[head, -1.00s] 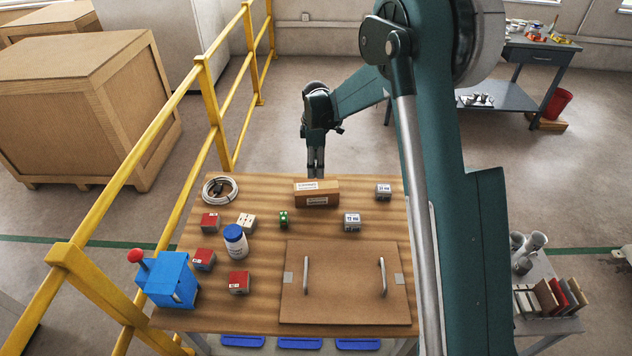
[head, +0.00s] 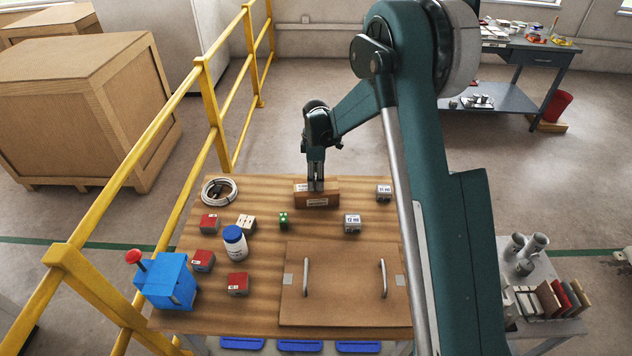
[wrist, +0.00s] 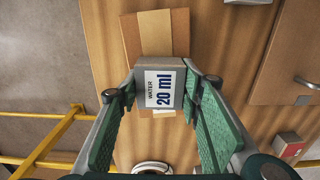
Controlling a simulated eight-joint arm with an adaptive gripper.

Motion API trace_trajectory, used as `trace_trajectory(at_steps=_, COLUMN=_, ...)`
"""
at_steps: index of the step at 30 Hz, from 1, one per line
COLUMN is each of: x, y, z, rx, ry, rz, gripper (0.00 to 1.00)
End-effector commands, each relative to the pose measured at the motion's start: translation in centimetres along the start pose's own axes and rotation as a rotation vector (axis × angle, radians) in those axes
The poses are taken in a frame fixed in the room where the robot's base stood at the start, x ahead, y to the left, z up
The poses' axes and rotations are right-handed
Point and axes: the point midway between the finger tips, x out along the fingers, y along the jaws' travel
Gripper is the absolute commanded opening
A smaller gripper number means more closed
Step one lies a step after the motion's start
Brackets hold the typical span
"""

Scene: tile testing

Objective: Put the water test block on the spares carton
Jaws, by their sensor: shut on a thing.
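The water test block (wrist: 160,85) is a small grey block with a white label reading "WATER 20 ml". In the wrist view it sits between the fingertips of my gripper (wrist: 163,90), which is shut on it. The spares carton (head: 317,199) is a brown box with white labels at the back middle of the table. In the head view my gripper (head: 316,187) points down at the carton's top. I cannot tell whether the block touches the carton.
Two other grey labelled blocks (head: 352,223) (head: 384,192) stand to the right. A handled board (head: 345,290) covers the front right. A yellow rail (head: 215,105) runs along the left.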

Motion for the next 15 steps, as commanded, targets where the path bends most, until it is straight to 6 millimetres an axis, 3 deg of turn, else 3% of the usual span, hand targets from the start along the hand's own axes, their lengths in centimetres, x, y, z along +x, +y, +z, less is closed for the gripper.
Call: trace_trajectory(at_steps=15, x=1.00, y=-0.02, z=0.00, rx=0.000, ry=0.000, rz=0.000, gripper=0.18)
